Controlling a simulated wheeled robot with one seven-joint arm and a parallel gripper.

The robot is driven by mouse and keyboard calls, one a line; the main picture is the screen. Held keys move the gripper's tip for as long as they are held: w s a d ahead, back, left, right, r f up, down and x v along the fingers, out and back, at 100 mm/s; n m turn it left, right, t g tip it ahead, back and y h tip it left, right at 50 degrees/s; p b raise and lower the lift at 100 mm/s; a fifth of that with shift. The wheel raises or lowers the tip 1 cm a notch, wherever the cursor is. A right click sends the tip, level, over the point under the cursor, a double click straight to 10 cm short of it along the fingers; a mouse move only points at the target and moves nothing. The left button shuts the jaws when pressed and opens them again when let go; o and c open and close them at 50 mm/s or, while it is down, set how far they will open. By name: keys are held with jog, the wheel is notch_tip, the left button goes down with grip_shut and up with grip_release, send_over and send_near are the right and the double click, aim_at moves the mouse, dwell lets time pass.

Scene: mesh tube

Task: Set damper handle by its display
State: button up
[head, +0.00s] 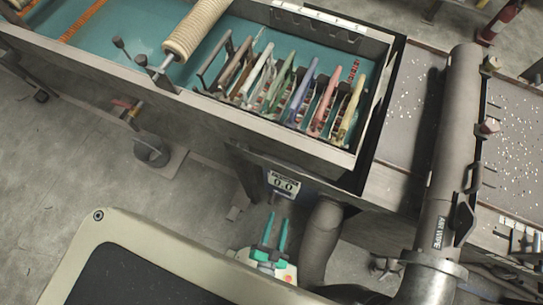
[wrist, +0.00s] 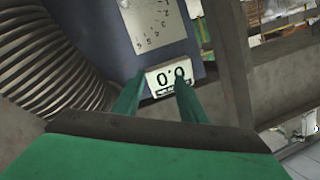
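A small display (head: 284,184) hangs under the machine's side wall and reads 0.0. It also shows in the wrist view (wrist: 170,78), upside down, below a white scale plate (wrist: 154,22) with numbers. My gripper (head: 277,218) has two green fingers, apart and with nothing between them. It is in front of the display and slightly below it in the head view. In the wrist view, the fingertips (wrist: 160,80) overlap the display; whether they touch it cannot be told. A dark lever-like part (head: 464,216) sits on the pipe marked AIR WIPE; whether it is the damper handle is unclear.
A ribbed hose (wrist: 45,60) fills the left of the wrist view. A grey duct (head: 320,240) stands right of my gripper. A large pipe (head: 452,130) rises at the right. Several coloured handled pieces (head: 305,90) stand in a teal trough. Floor shows at left.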

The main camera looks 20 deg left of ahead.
aim_at(271, 204)
jog(key=w+a+f+m, duration=0.1)
jog(key=f, duration=0.5)
jog(key=w+a+f+m+y, duration=0.1)
jog(key=a+f, duration=0.1)
jog(key=f, duration=0.4)
jog(key=w+a+f+m+y, duration=0.1)
jog(key=w+f+m, duration=0.1)
jog(key=f, duration=0.4)
jog(key=shift+a, duration=0.35)
jog(key=f+x, duration=0.1)
jog(key=x, duration=1)
jog(key=shift+a, duration=0.2)
jog(key=shift+s, duration=0.1)
grip_shut()
